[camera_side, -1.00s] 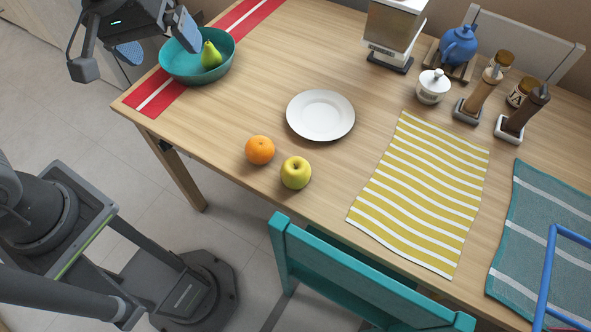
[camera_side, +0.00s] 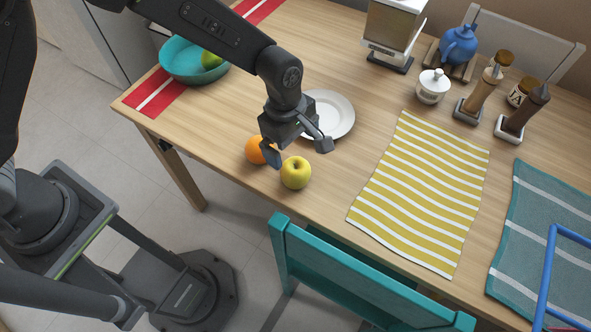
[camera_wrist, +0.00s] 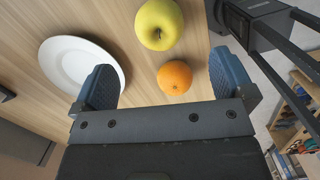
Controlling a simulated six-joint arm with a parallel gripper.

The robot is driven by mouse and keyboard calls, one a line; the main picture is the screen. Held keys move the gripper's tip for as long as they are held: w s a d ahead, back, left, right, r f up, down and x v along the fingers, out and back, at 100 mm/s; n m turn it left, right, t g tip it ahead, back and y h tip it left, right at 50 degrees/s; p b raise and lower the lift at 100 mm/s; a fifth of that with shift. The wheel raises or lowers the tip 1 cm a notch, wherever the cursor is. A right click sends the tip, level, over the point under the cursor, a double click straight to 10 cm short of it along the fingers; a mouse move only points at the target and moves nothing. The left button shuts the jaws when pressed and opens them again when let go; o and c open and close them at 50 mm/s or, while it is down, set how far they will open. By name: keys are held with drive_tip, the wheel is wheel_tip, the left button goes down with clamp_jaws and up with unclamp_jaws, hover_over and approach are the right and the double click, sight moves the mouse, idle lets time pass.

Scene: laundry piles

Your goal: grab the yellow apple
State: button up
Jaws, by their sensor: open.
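The yellow apple (camera_side: 296,173) sits on the wooden table near its front edge, just right of the orange (camera_side: 256,150). My gripper (camera_side: 297,150) is open and empty, above the table by the orange and the apple. In the side view it hides part of the orange and part of the plate. In the wrist view the apple (camera_wrist: 158,24) is ahead of the fingertips, at the top of the picture. The orange (camera_wrist: 174,77) is nearer, between the two open fingers (camera_wrist: 162,80). Neither fruit is visibly held.
A white plate (camera_side: 335,115) lies behind my gripper. A teal bowl (camera_side: 185,70) with a green pear (camera_side: 210,58) stands far left. A yellow striped cloth (camera_side: 425,190) lies to the right. A teal chair (camera_side: 350,275) stands against the front of the table.

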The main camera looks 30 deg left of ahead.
sight(295, 165)
drive_tip(key=f, duration=0.6)
drive_tip(key=d+f, duration=0.1)
drive_tip(key=f, duration=0.3)
drive_tip(key=shift+c, duration=0.2)
drive_tip(key=c, duration=1)
